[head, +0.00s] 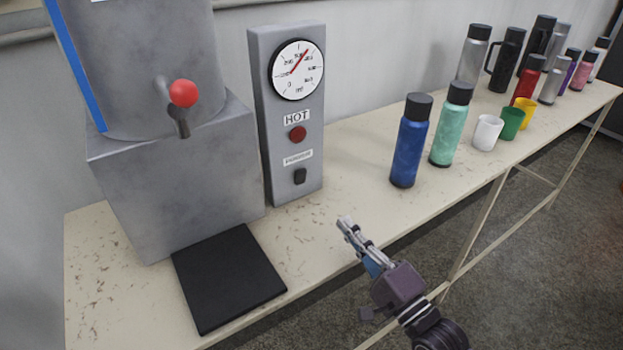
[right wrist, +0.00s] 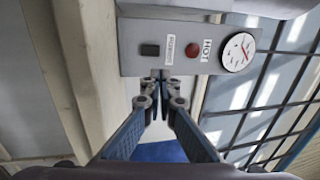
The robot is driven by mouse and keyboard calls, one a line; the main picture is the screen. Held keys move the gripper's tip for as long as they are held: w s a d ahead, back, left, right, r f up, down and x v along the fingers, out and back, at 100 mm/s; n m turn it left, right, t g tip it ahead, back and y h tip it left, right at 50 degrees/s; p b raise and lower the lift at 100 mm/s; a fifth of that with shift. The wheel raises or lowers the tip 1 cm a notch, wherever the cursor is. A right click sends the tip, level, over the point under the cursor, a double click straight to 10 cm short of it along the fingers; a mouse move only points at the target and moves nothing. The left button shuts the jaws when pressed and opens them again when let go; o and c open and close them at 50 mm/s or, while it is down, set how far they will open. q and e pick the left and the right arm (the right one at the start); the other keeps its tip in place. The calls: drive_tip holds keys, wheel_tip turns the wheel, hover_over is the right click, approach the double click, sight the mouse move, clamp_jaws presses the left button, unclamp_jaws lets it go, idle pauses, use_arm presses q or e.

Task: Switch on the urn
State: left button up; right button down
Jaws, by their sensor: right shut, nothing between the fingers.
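The grey metal urn (head: 145,65) stands on a grey block at the left of the head view, with a red-knobbed tap (head: 183,94) on its front. Beside it is an upright grey control panel (head: 262,120) with a dial gauge (head: 296,69), a red round lamp (head: 297,134) under a HOT label, and a small black switch (head: 300,176) near the bottom. In the right wrist view the panel appears sideways, with the switch (right wrist: 150,50) close to the fingertips. My right gripper (head: 346,223) is shut and empty, in front of and below the panel, apart from the switch. My left gripper is out of view.
A black mat (head: 228,278) lies before the urn on the worn cream table (head: 345,165). A blue bottle (head: 409,145) and a mint bottle (head: 450,128) stand right of the panel. Several cups and bottles continue along the table. The tabletop between panel and blue bottle is clear.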

sight(305, 172)
drive_tip(key=p+x, duration=0.2)
drive_tip(key=x, duration=1.2)
drive_tip(key=shift+w+p, duration=0.15)
drive_tip(key=shift+p, duration=0.2)
drive_tip(key=shift+d, duration=0.1)
drive_tip(key=p, duration=0.2)
drive_tip(key=r+g+h+p, duration=0.1)
drive_tip(key=p, duration=0.2)
drive_tip(key=shift+w, duration=0.3)
drive_tip(key=shift+f, duration=0.35)
